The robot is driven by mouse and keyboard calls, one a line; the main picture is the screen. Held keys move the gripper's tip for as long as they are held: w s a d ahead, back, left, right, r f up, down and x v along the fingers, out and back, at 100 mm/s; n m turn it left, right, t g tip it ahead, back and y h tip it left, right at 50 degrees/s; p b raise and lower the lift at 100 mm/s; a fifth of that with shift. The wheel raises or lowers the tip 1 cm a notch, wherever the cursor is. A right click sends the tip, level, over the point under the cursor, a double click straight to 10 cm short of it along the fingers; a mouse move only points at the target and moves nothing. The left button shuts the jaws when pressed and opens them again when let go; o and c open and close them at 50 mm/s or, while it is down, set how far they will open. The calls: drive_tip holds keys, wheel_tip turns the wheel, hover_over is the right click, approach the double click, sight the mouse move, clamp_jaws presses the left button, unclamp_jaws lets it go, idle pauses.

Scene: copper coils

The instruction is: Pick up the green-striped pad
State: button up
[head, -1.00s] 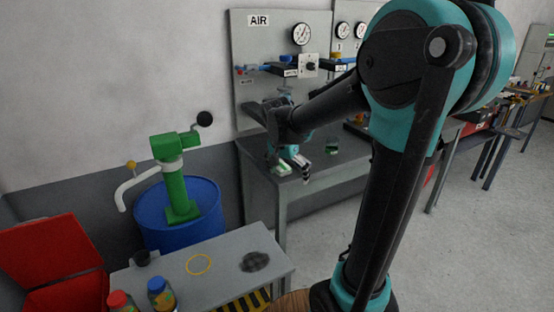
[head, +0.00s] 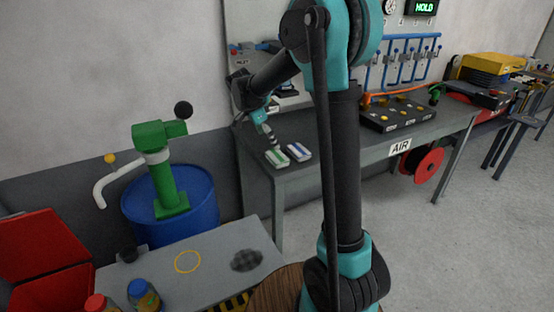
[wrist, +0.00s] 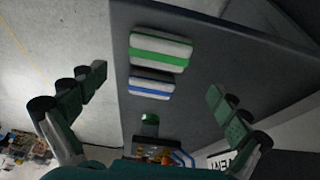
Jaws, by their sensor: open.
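The green-striped pad (head: 277,157) lies flat on the grey workbench near its left front corner. It is white with a green stripe, and in the wrist view (wrist: 160,51) it shows whole at the top middle. My gripper (head: 270,131) is above the bench, just behind the pad in the head view. In the wrist view the jaws (wrist: 160,98) are spread wide and empty, with one finger at each side. The pad is ahead of the fingertips and apart from them.
A blue-striped pad (head: 298,152) lies close beside the green one. The workbench (head: 330,152) has bare room to their right, then a dark box with knobs (head: 398,114). A blue barrel (head: 197,217) with a green pump and a low table (head: 215,262) stand at the left.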

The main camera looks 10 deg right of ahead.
sight(277, 155)
drive_tip(key=x, duration=0.8)
drive_tip(key=shift+s+f, duration=0.1)
drive_tip(key=shift+f, duration=0.1)
drive_tip(key=c, duration=0.8)
drive_tip(key=shift+r, duration=0.1)
wheel_tip(277, 155, up, 20)
drive_tip(key=shift+f, duration=0.1)
